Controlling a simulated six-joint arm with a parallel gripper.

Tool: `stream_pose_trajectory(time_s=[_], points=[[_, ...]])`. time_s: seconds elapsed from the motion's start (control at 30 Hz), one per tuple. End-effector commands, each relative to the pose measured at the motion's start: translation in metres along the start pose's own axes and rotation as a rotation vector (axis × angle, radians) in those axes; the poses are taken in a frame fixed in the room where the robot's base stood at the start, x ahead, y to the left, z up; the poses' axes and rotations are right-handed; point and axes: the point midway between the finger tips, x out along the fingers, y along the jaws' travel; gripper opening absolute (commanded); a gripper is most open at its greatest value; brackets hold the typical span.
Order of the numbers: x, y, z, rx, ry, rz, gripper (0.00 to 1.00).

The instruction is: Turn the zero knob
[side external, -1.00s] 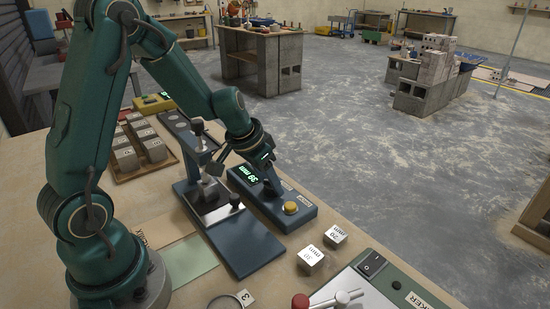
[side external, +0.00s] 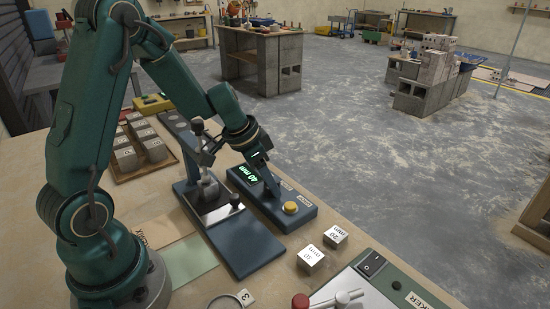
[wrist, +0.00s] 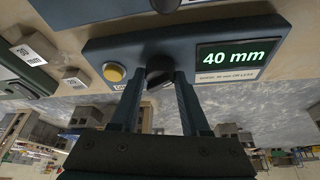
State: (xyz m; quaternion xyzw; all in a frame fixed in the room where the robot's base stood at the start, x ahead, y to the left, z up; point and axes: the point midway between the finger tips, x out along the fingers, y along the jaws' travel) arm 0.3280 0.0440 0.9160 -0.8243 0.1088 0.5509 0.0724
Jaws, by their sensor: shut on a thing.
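The zero knob (wrist: 160,74) is a dark round knob on the blue readout box (wrist: 120,52). In the wrist view it stands between the yellow button and the lit display (wrist: 238,54), which reads 40 mm. My gripper (wrist: 158,85) has its fingertips on either side of the knob and is shut on it. In the side view my gripper (side external: 272,188) reaches down onto the readout box (side external: 290,222) and hides most of the knob. The green display (side external: 252,175) shows there upside down.
A yellow button (side external: 291,208) sits close to the gripper. A blue stand with a lever (side external: 198,128) is beside the box. Blocks marked 30 mm (side external: 311,257) and 20 mm (side external: 336,236) lie in front. A tray of blocks (side external: 166,160) is at the left.

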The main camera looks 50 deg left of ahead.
Motion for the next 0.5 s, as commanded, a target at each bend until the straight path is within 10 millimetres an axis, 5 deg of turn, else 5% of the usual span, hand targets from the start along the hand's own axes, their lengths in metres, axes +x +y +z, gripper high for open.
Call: stream_pose_trajectory(time_s=[0.23, 0.27, 0.3, 0.33, 0.5], points=[[-0.0002, -0.0002, -0.0003, 0.0, 0.001, -0.001, 0.0], [-0.0002, -0.0002, -0.0003, 0.0, 0.001, -0.001, 0.54], [-0.0002, -0.0002, -0.0003, 0.0, 0.001, -0.001, 0.69], [-0.0002, -0.0002, -0.0003, 0.0, 0.001, -0.001, 0.76], [-0.0001, -0.0001, -0.0002, 0.0, 0.0, -0.001, 0.76]])
